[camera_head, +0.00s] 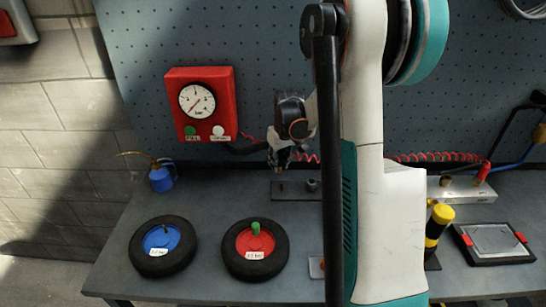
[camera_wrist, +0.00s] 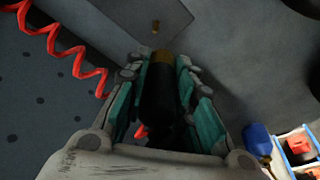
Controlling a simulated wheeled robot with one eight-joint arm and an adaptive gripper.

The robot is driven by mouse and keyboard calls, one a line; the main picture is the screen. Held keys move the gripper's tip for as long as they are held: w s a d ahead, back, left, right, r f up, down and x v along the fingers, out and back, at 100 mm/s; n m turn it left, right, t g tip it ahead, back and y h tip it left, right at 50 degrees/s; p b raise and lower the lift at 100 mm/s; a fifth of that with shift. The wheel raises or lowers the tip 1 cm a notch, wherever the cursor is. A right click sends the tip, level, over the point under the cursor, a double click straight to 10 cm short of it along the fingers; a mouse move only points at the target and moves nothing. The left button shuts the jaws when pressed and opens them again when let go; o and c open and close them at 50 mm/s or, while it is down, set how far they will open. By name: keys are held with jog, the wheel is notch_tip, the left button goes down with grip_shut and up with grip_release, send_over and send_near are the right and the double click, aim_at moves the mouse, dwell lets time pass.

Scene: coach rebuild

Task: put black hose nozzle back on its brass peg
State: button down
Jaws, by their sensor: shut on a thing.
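My gripper (camera_wrist: 160,100) is shut on the black hose nozzle (camera_wrist: 158,92), whose brass-coloured tip points away from the palm. In the head view my gripper (camera_head: 280,157) hangs above the back of the bench near the pegboard, and it and my arm mostly hide the nozzle. A dark grey plate (camera_head: 290,195) with a short dark post lies below my gripper in the head view; I cannot tell whether that post is the brass peg.
A red gauge box (camera_head: 200,104) is on the pegboard at left. A blue oil can (camera_head: 161,178), a blue-hubbed wheel (camera_head: 163,246) and a red-hubbed wheel (camera_head: 254,250) stand on the bench. A red coiled hose (camera_wrist: 65,45) runs nearby. A yellow-and-black bottle (camera_head: 436,230) stands right of my arm.

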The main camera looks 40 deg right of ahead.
jog(key=shift+s+d+f, duration=0.25)
jog(key=shift+d+f, duration=0.3)
jog(key=shift+d, duration=0.2)
jog(key=shift+s+b+x, duration=0.25)
jog(key=shift+b+x, duration=0.55)
jog(key=shift+x, duration=0.35)
jog(key=shift+s+b+x, duration=0.25)
jog(key=shift+b+x, duration=0.55)
jog(key=shift+x, duration=0.35)
jog(key=shift+s+b+x, duration=0.15)
jog(key=shift+b+x, duration=0.45)
jog(key=shift+x, duration=0.2)
jog(key=shift+s+b+x, duration=0.2)
jog(key=shift+b+x, duration=0.4)
jog(key=shift+x, duration=0.2)
jog(key=shift+w+a, duration=0.1)
jog(key=shift+a, duration=0.1)
jog(key=c, duration=1.3)
grip_release()
jog(key=v, duration=1.2)
